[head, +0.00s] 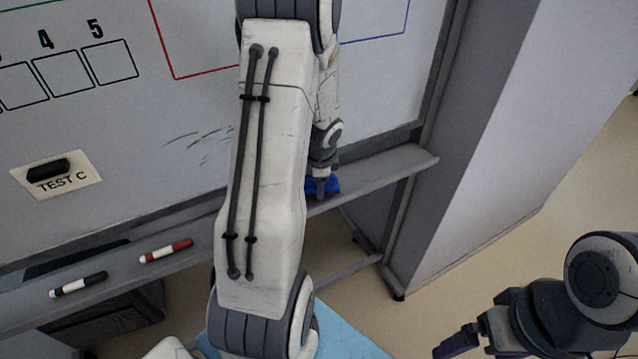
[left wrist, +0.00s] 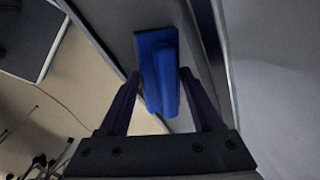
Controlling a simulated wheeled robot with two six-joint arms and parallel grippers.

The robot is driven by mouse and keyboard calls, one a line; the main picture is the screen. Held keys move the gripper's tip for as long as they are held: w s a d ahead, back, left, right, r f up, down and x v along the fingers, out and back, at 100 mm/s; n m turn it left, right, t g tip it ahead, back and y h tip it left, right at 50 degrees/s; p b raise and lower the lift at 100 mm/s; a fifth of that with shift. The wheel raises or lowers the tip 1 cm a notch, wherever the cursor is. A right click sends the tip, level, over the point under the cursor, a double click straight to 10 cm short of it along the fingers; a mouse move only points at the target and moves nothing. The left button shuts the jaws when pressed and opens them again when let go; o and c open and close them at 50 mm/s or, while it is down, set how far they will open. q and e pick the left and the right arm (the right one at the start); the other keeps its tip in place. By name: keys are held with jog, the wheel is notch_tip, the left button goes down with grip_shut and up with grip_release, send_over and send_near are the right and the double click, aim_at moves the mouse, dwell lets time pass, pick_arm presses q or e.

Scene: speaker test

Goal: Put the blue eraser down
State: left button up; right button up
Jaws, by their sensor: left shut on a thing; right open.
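The blue eraser (head: 333,184) shows in the head view at the right part of the whiteboard's tray (head: 385,168), partly hidden by my left gripper (head: 321,186). In the left wrist view the blue eraser (left wrist: 158,68) sits between the two fingers of my left gripper (left wrist: 162,82), which is shut on it. I cannot tell whether the eraser touches the tray. My right gripper (head: 462,345) is open and empty at the bottom right of the head view, away from the board.
A red marker (head: 166,251) and a black marker (head: 78,285) lie on the tray's left part. A black eraser (head: 48,170) is on the TEST C card (head: 58,187) on the whiteboard (head: 190,100). Faint green marks show on the board. A grey panel stands to the right.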

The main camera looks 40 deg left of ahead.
pick_arm(q)
jog(key=shift+f+b, duration=0.55)
jog(key=o, duration=1.5)
jog(key=shift+r+p, duration=0.45)
jog(key=shift+p, duration=0.1)
jog(key=p+v, duration=0.2)
jog(key=v, duration=0.3)
jog(key=shift+r, duration=0.15)
jog(key=v, duration=0.7)
